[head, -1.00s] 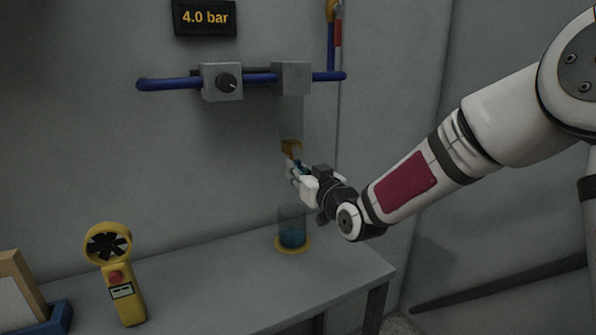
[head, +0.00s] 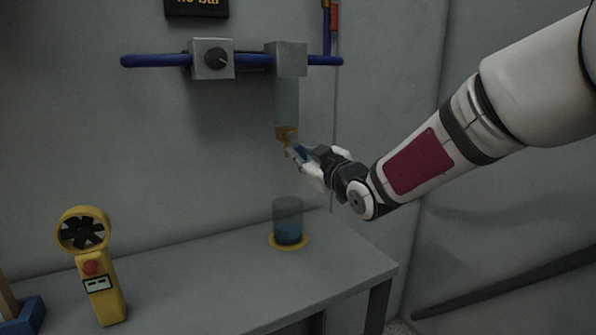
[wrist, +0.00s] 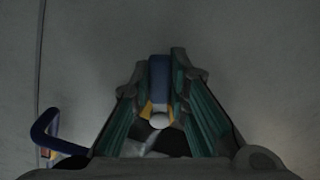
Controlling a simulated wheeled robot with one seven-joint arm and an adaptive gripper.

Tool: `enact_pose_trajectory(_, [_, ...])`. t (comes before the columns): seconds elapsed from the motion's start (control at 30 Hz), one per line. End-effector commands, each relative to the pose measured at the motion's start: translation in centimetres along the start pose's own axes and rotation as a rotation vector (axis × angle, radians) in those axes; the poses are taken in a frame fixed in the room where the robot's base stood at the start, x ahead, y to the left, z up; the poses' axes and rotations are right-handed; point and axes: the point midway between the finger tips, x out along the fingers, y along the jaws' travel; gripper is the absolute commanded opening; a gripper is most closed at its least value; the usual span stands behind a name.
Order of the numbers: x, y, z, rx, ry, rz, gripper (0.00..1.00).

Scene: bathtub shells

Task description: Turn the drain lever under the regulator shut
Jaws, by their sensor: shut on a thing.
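The regulator's grey block (head: 288,59) sits on the blue pipe, with a clear bowl (head: 287,103) hanging under it. A brass drain fitting (head: 286,133) is at the bowl's bottom. The blue drain lever (head: 301,152) comes out of the fitting, sloping down to the right. It also shows in the wrist view (wrist: 159,83), between the fingers. My gripper (head: 303,160) is just below and right of the fitting and is shut on the lever; its fingers hide part of it. In the wrist view the gripper (wrist: 162,95) has a finger on either side of the lever.
A cup (head: 288,219) with blue liquid stands on a yellow ring (head: 272,241) on the grey bench (head: 190,285), below the fitting. A yellow fan meter (head: 97,285) and a blue tray (head: 22,320) are at left. A knob block (head: 212,59) and a cut-off display (head: 197,7) are above.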

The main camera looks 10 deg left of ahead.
Motion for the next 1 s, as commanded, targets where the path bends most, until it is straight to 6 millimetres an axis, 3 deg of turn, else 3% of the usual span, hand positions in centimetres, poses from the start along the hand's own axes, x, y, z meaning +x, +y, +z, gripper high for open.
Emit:
enact_pose_trajectory(0.5, [0.0, 1.6, -0.1, -0.364, -0.001, 0.0, 0.0])
enact_pose_trajectory(1.0, [0.0, 2.0, -0.3, -0.445, -0.003, -0.002, 0.0])
